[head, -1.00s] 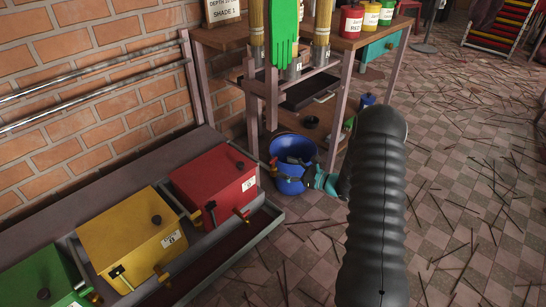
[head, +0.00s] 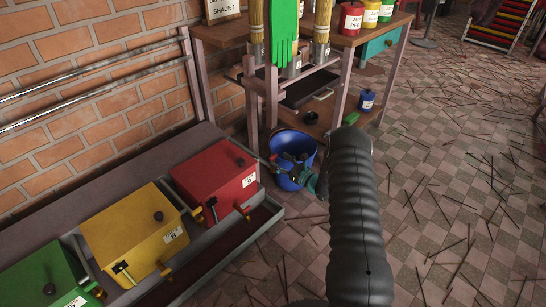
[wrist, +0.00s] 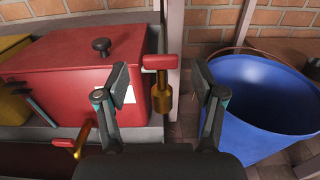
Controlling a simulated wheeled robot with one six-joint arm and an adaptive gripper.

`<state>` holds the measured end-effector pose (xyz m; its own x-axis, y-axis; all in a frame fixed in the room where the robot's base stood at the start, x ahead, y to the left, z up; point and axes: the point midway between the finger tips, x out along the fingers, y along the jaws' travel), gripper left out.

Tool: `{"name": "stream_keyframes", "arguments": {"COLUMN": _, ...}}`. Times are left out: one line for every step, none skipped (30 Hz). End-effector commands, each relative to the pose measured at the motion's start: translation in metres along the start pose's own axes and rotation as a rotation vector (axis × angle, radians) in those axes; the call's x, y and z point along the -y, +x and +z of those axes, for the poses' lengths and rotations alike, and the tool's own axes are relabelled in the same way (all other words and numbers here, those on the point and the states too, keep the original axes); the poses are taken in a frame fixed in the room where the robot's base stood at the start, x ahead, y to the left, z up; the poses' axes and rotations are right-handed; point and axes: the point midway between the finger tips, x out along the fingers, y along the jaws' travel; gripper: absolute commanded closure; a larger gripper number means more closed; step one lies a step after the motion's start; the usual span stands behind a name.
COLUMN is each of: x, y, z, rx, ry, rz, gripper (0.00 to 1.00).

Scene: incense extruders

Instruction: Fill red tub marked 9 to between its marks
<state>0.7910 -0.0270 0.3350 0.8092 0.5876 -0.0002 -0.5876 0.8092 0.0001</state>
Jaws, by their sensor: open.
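A red lidded tub (head: 213,172) with a dark knob and a white label stands at the right end of a row on a grey tray; the label is too small to read. It also shows at left in the wrist view (wrist: 80,65). A brass tap with a red handle (wrist: 161,63) is at its right side, and another brass tap with a red handle (wrist: 75,143) is at its front. My gripper (wrist: 162,88) is open and empty, with the side tap seen between its fingers; whether it touches is not clear. In the head view my gripper (head: 303,172) is in front of the blue bucket.
A blue bucket (head: 288,149) stands on the floor right of the red tub, close to my right finger. A yellow tub (head: 132,231) and a green tub (head: 38,277) stand further left. A wooden bench (head: 352,38) stands behind. Sticks litter the tiled floor at right.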

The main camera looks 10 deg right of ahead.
Motion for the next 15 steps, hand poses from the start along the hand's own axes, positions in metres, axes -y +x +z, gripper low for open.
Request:
{"name": "stream_keyframes", "arguments": {"x": -0.001, "y": 0.009, "z": 0.001, "rx": 0.001, "ry": -0.001, "rz": 0.002, "gripper": 0.31}}
{"name": "stream_keyframes", "arguments": {"x": -0.001, "y": 0.014, "z": 0.001, "rx": 0.001, "ry": -0.001, "rz": 0.002, "gripper": 0.31}}
{"name": "stream_keyframes", "arguments": {"x": -0.001, "y": 0.019, "z": 0.0, "rx": 0.0, "ry": 0.0, "rz": 0.002, "gripper": 0.31}}
{"name": "stream_keyframes", "arguments": {"x": -0.001, "y": 0.023, "z": 0.0, "rx": 0.0, "ry": 0.0, "rz": 0.002, "gripper": 0.31}}
{"name": "stream_keyframes", "arguments": {"x": -0.001, "y": 0.027, "z": 0.0, "rx": 0.001, "ry": -0.001, "rz": 0.002, "gripper": 0.31}}
{"name": "stream_keyframes", "arguments": {"x": -0.001, "y": 0.031, "z": 0.0, "rx": 0.0, "ry": 0.0, "rz": 0.002, "gripper": 0.31}}
{"name": "stream_keyframes", "arguments": {"x": -0.001, "y": 0.033, "z": 0.0, "rx": 0.0, "ry": -0.001, "rz": 0.001, "gripper": 0.31}}
{"name": "stream_keyframes", "arguments": {"x": 0.0, "y": 0.036, "z": 0.0, "rx": 0.0, "ry": -0.001, "rz": 0.0, "gripper": 0.31}}
{"name": "stream_keyframes", "arguments": {"x": 0.0, "y": 0.038, "z": 0.0, "rx": 0.0, "ry": -0.001, "rz": 0.0, "gripper": 0.31}}
{"name": "stream_keyframes", "arguments": {"x": 0.0, "y": 0.039, "z": 0.0, "rx": 0.0, "ry": 0.0, "rz": 0.0, "gripper": 0.31}}
{"name": "stream_keyframes", "arguments": {"x": 0.0, "y": 0.041, "z": 0.0, "rx": 0.0, "ry": 0.0, "rz": 0.0, "gripper": 0.31}}
{"name": "stream_keyframes", "arguments": {"x": 0.0, "y": 0.042, "z": 0.0, "rx": 0.0, "ry": 0.001, "rz": 0.0, "gripper": 0.31}}
{"name": "stream_keyframes", "arguments": {"x": 0.0, "y": 0.042, "z": 0.0, "rx": 0.0, "ry": 0.001, "rz": 0.0, "gripper": 0.31}}
{"name": "stream_keyframes", "arguments": {"x": 0.0, "y": 0.043, "z": 0.0, "rx": 0.0, "ry": 0.001, "rz": 0.0, "gripper": 0.31}}
{"name": "stream_keyframes", "arguments": {"x": 0.0, "y": 0.043, "z": 0.0, "rx": 0.0, "ry": 0.001, "rz": 0.0, "gripper": 0.31}}
